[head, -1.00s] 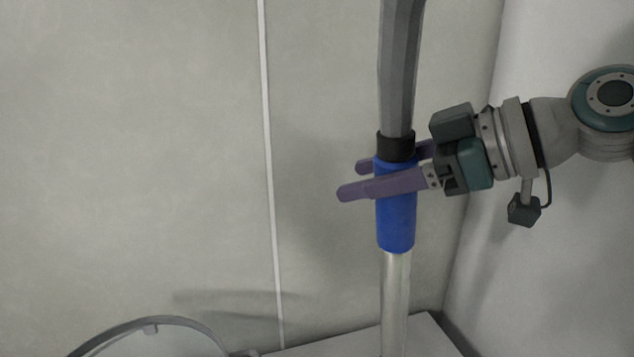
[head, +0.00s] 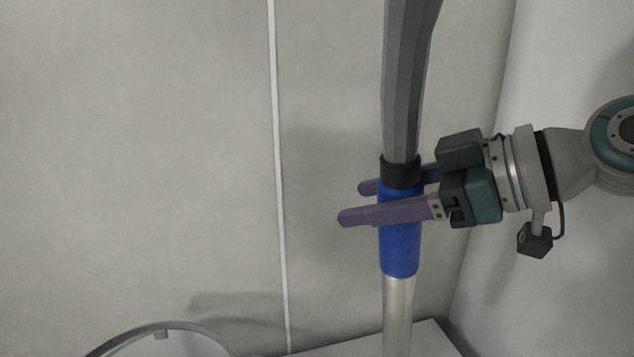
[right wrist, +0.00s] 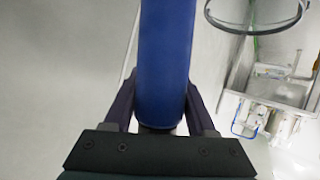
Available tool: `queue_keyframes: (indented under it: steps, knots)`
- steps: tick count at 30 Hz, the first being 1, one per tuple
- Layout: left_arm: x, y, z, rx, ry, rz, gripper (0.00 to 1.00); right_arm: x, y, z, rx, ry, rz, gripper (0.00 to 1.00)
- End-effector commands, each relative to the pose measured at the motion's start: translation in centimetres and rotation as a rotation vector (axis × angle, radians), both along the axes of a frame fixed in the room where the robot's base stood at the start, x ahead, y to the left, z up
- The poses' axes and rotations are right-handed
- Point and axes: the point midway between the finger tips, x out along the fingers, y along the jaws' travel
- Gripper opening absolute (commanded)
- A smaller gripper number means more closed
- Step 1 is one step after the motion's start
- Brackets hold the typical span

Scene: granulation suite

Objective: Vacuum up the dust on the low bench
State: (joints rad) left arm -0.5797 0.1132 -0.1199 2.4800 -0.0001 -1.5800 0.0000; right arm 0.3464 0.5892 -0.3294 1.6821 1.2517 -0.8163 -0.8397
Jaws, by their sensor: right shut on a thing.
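A vacuum wand stands nearly upright in the head view, with a blue grip sleeve (head: 400,245), a black collar (head: 400,171), a grey hose (head: 408,80) rising out of the top of the picture and a metal tube (head: 397,315) going down out of the bottom. My right gripper (head: 350,202) is shut on the blue sleeve, one purple finger on each side, just below the collar. The sleeve also shows close up in the right wrist view (right wrist: 166,65), between the fingers. The wand's lower end, the dust and my left gripper are out of view.
A pale wall (head: 140,150) with a white vertical strip (head: 278,180) stands behind the wand. A round grey rim (head: 165,328) and a pale surface (head: 430,340) show at the bottom. The right wrist view shows a ring (right wrist: 258,28) and a white, cluttered basin-like thing (right wrist: 270,100).

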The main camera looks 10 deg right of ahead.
Motion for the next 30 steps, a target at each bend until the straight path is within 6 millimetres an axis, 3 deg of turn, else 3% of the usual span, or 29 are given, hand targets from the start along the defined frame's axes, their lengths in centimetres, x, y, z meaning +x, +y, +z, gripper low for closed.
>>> queue_keyframes:
  steps: [30]
  knots:
    - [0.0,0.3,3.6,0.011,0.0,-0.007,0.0,-8.5,-0.7,0.3,0.0,-0.003,-0.001,0.01]
